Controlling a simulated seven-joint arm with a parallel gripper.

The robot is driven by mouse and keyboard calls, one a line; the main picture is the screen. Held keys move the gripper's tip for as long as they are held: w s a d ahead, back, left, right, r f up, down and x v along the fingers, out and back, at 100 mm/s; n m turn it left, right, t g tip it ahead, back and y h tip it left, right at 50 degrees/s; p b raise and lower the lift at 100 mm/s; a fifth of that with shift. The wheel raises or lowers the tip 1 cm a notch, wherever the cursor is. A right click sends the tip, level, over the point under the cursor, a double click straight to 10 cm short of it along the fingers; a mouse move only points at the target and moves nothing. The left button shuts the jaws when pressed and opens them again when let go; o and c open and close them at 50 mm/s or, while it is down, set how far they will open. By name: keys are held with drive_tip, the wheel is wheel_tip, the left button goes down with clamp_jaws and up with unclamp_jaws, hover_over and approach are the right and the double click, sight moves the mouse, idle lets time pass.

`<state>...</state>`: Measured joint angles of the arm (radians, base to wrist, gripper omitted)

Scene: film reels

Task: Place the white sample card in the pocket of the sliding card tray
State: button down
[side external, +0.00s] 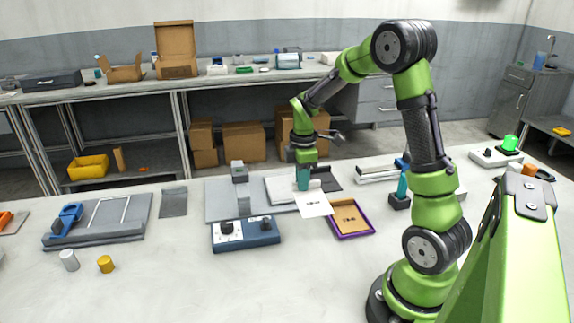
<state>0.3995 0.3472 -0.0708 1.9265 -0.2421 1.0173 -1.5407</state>
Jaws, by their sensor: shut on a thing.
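My gripper (303,187) points down near the middle of the table, shut on the white sample card (314,207). The card is pale with small dark marks and extends from the fingertips toward the camera. I cannot tell how far it is above the table. A purple-rimmed tray (354,235) with a brown inside and dark marks lies just right of the card.
A blue control box (245,234) with dark knobs stands left of the card. A dark flat piece (325,179) lies behind the gripper. A grey fixture with a blue clamp (68,217) and two small cylinders (106,264) are at left. The front middle table is clear.

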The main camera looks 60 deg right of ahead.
hover_over(276, 178)
wheel_tip(276, 178, down, 2)
drive_tip(key=shift+f, duration=0.1)
drive_tip(key=shift+d+f, duration=0.1)
drive_tip(key=shift+f, duration=1.65)
drive_tip(key=c, duration=1.6)
unclamp_jaws()
drive_tip(key=shift+f, duration=0.15)
drive_tip(key=o, duration=0.4)
